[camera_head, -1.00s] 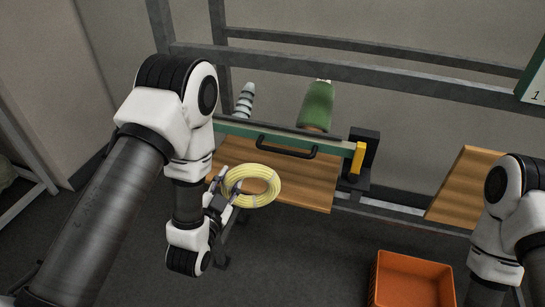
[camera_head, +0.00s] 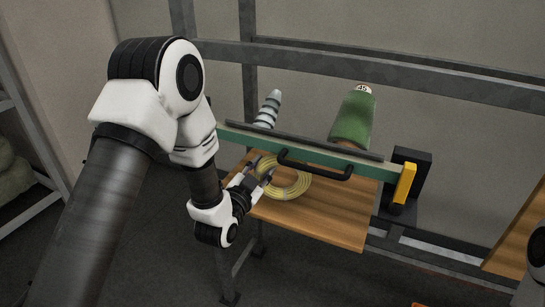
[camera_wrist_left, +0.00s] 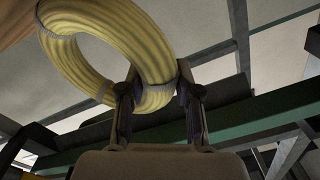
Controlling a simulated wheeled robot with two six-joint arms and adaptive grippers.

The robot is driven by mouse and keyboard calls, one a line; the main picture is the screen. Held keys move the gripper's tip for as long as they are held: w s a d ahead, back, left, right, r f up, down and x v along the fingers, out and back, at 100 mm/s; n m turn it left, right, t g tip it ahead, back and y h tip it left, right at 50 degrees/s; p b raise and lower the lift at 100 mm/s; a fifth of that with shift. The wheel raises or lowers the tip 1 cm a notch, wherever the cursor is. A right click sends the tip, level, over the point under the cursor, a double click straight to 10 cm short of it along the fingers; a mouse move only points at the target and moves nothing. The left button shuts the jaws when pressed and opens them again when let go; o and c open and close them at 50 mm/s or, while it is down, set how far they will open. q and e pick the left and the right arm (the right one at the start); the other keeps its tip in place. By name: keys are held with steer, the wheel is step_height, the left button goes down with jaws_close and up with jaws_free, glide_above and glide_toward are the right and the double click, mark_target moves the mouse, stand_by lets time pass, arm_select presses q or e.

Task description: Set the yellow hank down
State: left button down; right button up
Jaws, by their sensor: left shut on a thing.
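The yellow hank (camera_head: 300,190) is a coiled ring over the wooden board (camera_head: 335,225), near its back left part, just in front of the green rail. My left gripper (camera_head: 262,170) is shut on the hank's left side. I cannot tell whether the hank touches the board. In the left wrist view, the hank (camera_wrist_left: 75,65) has light ties around it, and one side of the ring passes between the fingers of the left gripper (camera_wrist_left: 158,95). My right gripper is not in view; only part of my right arm shows at the right edge.
The green rail (camera_head: 235,131) with a black handle (camera_head: 315,168) runs above the board's back. A green cone (camera_head: 352,118) and a grey striped cone (camera_head: 268,108) stand behind it. A yellow block (camera_head: 405,183) is at the rail's right end. The board's front right is clear.

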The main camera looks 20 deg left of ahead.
arm_select(q)
steer(key=w, duration=0.6)
steer(key=shift+w+f, duration=0.35)
steer(key=shift+f, duration=0.1)
steer(key=shift+f, duration=0.1)
steer(key=c, duration=0.8)
jaws_free()
